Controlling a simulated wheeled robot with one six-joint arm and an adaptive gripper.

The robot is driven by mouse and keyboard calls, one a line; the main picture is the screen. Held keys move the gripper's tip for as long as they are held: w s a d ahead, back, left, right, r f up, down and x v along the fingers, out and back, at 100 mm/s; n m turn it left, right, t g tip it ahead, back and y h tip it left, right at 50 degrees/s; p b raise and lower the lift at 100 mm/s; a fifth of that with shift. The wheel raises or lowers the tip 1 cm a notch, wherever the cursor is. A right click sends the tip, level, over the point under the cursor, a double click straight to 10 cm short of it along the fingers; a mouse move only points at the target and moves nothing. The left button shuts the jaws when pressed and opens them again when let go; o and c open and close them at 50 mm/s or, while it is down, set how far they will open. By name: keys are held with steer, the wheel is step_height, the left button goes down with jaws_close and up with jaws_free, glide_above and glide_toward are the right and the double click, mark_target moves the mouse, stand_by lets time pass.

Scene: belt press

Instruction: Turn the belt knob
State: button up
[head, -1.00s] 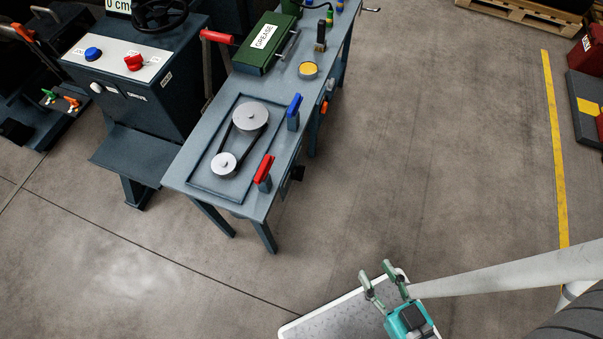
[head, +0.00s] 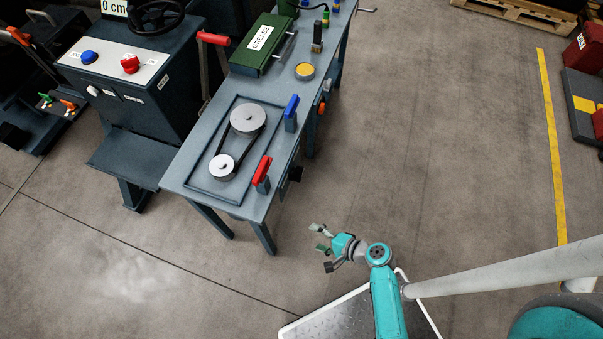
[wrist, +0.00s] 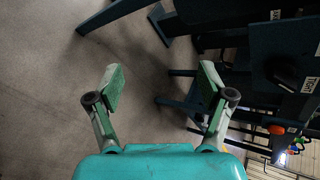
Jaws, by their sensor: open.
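The belt unit, two grey pulleys joined by a black belt (head: 233,144), lies on the blue-grey work table (head: 172,182). On the table's right side a dark knob-like part (head: 296,173) shows near the red-handled lever, and an orange-red knob (head: 322,108) sits farther back. I cannot tell which is the belt knob. My gripper (head: 319,238) is open and empty, in the air to the right of the table's near end, apart from it. In the wrist view my two open fingers (wrist: 163,85) have only floor and dark table legs between and beyond them.
A red-handled lever (head: 262,174) and a blue-handled lever (head: 291,113) stand on the table's right edge. A green grease box (head: 262,45) sits farther back. A press console (head: 130,84) stands to the left.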

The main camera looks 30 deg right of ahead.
steer(key=w+d+r+m+t+y, duration=0.25)
steer(key=w+d+r, duration=0.2)
steer(key=w, duration=0.35)
steer(key=t+y, duration=0.1)
steer(key=y, duration=0.3)
glide_toward(301, 174)
steer(key=shift+h, duration=0.25)
steer(key=x, duration=1)
steer(key=shift+w+f, duration=0.15)
steer(key=shift+f, duration=0.25)
steer(key=c, duration=1.1)
